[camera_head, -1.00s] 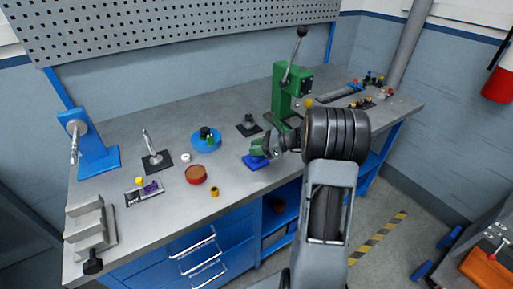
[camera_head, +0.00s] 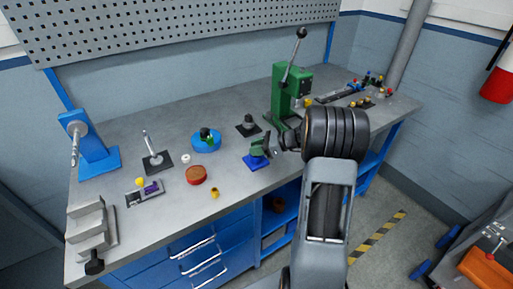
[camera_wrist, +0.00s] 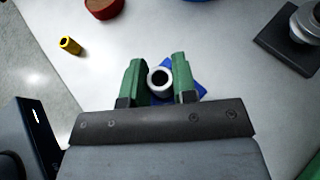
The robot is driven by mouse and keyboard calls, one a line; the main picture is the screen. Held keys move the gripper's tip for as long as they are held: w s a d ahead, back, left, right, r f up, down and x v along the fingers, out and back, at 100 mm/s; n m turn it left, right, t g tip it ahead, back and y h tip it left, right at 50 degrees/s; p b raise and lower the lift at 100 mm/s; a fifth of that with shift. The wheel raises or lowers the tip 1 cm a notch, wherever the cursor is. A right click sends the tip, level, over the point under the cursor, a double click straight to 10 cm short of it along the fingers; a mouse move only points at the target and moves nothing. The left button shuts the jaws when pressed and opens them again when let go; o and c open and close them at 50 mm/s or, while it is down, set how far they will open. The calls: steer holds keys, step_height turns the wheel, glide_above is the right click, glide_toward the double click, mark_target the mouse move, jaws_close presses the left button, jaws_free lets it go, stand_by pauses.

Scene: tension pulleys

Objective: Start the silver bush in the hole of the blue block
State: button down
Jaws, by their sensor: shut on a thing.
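The silver bush (camera_wrist: 152,86) is a short ring with a dark bore, seen end-on between my green fingers in the wrist view. My gripper (camera_wrist: 159,72) is shut on it; the gripper also shows in the head view (camera_head: 261,147). The blue block (camera_wrist: 199,89) lies beneath the fingers and bush in the wrist view, mostly covered by them. In the head view the blue block (camera_head: 255,163) sits on the bench near its front edge, just below my gripper. The hole is hidden, so I cannot tell whether the bush is above it or in it.
A yellow bush (camera_wrist: 69,45) and a red round tray (camera_head: 196,175) are to the left. A dark base with a grey post (camera_head: 249,125) stands behind. A green press (camera_head: 290,95) rises at the back right. The bench's front edge is close.

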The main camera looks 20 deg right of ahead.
steer(key=shift+f, duration=0.1)
stand_by(0.6)
steer(key=shift+f, duration=0.15)
steer(key=shift+r+p, duration=0.45)
steer(key=shift+p, duration=0.05)
stand_by(1.1)
steer(key=shift+r+p, duration=1.55)
steer(key=shift+r, duration=0.25)
